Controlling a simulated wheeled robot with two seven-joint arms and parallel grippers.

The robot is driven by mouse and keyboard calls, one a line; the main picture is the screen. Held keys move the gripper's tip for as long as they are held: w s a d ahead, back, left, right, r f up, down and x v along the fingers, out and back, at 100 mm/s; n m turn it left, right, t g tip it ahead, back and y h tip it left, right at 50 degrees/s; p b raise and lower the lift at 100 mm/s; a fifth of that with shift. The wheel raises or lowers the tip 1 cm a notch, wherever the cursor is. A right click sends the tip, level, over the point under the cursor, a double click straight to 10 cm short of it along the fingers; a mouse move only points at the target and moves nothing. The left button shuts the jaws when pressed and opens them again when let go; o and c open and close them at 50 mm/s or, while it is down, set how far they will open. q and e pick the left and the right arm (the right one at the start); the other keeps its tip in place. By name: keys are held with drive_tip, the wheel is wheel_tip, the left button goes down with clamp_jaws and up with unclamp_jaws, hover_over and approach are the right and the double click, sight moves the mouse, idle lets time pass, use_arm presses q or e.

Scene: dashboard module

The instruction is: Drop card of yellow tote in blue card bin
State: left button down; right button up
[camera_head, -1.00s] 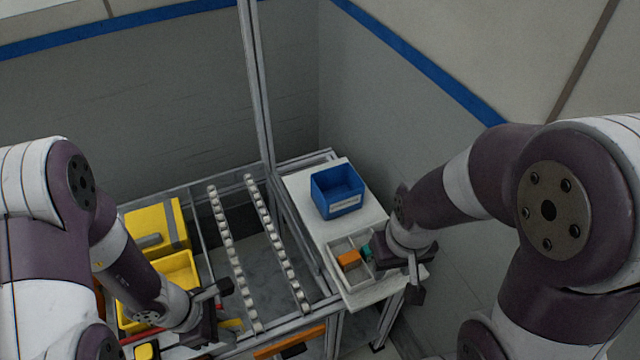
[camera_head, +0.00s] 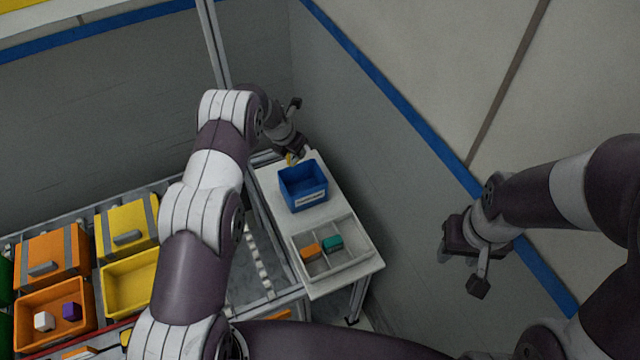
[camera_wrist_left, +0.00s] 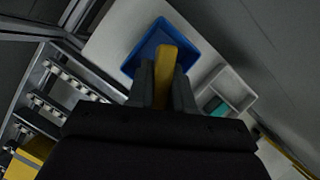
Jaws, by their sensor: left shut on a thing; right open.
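The blue card bin (camera_head: 303,188) stands on the white side table, open side up, with a pale label on its front. My left gripper (camera_head: 292,156) is at the bin's far edge in the head view, shut on a yellow card (camera_wrist_left: 165,75). In the left wrist view the card points out between the fingers, with the blue bin (camera_wrist_left: 137,62) behind it. I cannot tell how high the card is above the bin. The open yellow tote (camera_head: 130,284) is at left, partly hidden by my left arm. My right gripper (camera_head: 465,265) is open and empty, right of the table.
A divided tray (camera_head: 345,262) with an orange block (camera_head: 311,251) and a teal block (camera_head: 333,242) sits in front of the bin. An orange tote (camera_head: 52,318) holds a white and a purple cube. A grey wall stands behind the table.

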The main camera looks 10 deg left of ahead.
sight(295, 163)
use_arm(q)
drive_tip(key=n, duration=0.1)
drive_tip(key=n+y, duration=0.1)
drive_tip(key=shift+a+n, duration=0.2)
drive_tip(key=shift+n, duration=0.1)
wheel_tip(295, 163, down, 6)
drive_tip(key=b, duration=0.4)
drive_tip(key=shift+b, duration=0.4)
drive_tip(key=c, duration=0.9)
unclamp_jaws()
drive_tip(key=b+v, duration=0.2)
drive_tip(key=v, duration=1)
drive_tip(key=shift+s+r+b, duration=0.3)
